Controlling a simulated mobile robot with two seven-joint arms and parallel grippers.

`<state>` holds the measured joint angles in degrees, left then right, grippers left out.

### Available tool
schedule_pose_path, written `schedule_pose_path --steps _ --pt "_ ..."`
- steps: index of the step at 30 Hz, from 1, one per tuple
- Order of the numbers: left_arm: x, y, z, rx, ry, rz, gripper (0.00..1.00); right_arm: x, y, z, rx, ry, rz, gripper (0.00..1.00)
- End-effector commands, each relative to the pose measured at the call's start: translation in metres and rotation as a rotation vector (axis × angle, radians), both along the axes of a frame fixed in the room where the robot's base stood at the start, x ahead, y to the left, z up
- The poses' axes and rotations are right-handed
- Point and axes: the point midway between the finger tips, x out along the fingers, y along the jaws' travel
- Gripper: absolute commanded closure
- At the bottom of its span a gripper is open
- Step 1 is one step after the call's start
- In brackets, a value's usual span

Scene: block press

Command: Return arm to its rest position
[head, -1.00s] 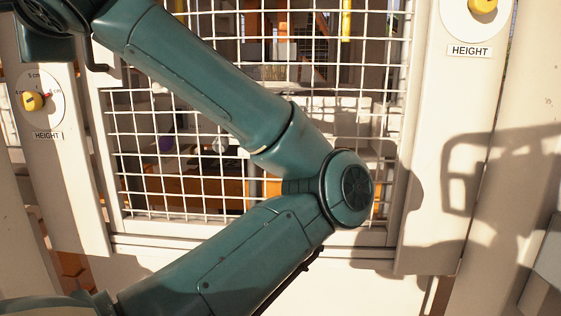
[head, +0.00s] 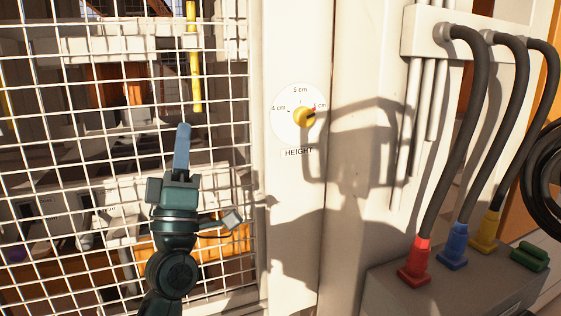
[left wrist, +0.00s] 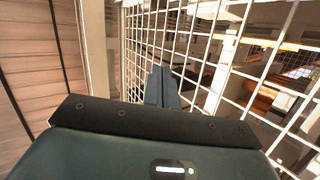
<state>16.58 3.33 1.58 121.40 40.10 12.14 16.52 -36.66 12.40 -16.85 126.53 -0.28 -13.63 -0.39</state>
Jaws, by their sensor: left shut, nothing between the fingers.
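My left gripper (head: 182,150) is in front of the white wire mesh (head: 110,150) in the head view. Its blue-grey fingers point up and are shut with nothing between them. In the left wrist view the closed fingers (left wrist: 162,87) stand near the mesh (left wrist: 205,60). The round height dial (head: 299,117) with a yellow knob is to the right of the gripper, apart from it. Its pointer is turned toward the right-hand mark. My right gripper is not in view.
A white post (head: 292,220) holds the dial. At the right, thick black cables with red (head: 415,262), blue (head: 453,259) and yellow (head: 485,232) plugs run into a grey box (head: 400,300). A green connector (head: 529,257) lies on the box.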

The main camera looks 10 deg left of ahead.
Motion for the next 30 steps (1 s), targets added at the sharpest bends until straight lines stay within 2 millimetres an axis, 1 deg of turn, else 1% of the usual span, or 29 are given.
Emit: schedule_pose_path --steps 1,2,3,5,6,7,8,9,10,11,12,14,15,18,21,24,30 --pt "0.015 -0.018 -0.021 0.096 0.155 0.02 1.0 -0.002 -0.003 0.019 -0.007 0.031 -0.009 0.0" --pt "0.021 -0.027 -0.04 0.154 0.236 0.03 1.0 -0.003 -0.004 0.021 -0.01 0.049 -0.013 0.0" --pt "0.025 -0.04 -0.067 0.233 0.345 0.039 1.0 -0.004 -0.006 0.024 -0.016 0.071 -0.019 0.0" --pt "0.025 -0.058 -0.11 0.354 0.503 0.047 1.0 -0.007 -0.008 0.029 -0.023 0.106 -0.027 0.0" --pt "0.021 -0.068 -0.139 0.435 0.605 0.046 1.0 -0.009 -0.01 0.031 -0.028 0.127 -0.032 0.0" --pt "0.016 -0.076 -0.161 0.494 0.678 0.042 1.0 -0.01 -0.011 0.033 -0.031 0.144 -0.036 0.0" --pt "0.008 -0.083 -0.182 0.554 0.749 0.039 1.0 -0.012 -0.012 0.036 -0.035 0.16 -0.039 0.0" --pt "-0.004 -0.091 -0.209 0.631 0.839 0.027 1.0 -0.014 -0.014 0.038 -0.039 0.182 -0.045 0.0" --pt "-0.016 -0.097 -0.228 0.692 0.904 0.018 1.0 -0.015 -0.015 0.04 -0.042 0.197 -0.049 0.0" --pt "-0.028 -0.101 -0.247 0.748 0.965 0.006 1.0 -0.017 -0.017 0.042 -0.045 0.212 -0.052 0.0" --pt "-0.047 -0.107 -0.269 0.821 1.039 -0.011 1.0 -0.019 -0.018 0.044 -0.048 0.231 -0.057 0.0" --pt "-0.075 -0.114 -0.298 0.921 1.138 -0.039 1.0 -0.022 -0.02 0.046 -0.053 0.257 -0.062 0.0" --pt "-0.094 -0.117 -0.315 0.98 1.194 -0.058 1.0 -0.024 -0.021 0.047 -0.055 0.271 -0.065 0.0" --pt "-0.133 -0.123 -0.344 1.098 1.297 -0.1 1.0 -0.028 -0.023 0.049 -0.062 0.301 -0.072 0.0" --pt "-0.159 -0.125 -0.36 1.171 1.356 -0.128 1.0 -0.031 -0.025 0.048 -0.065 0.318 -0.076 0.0" --pt "-0.17 -0.126 -0.367 1.202 1.377 -0.14 1.0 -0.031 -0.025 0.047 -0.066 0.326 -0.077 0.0" --pt "-0.17 -0.126 -0.367 1.202 1.377 -0.14 1.0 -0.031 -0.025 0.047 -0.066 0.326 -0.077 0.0"
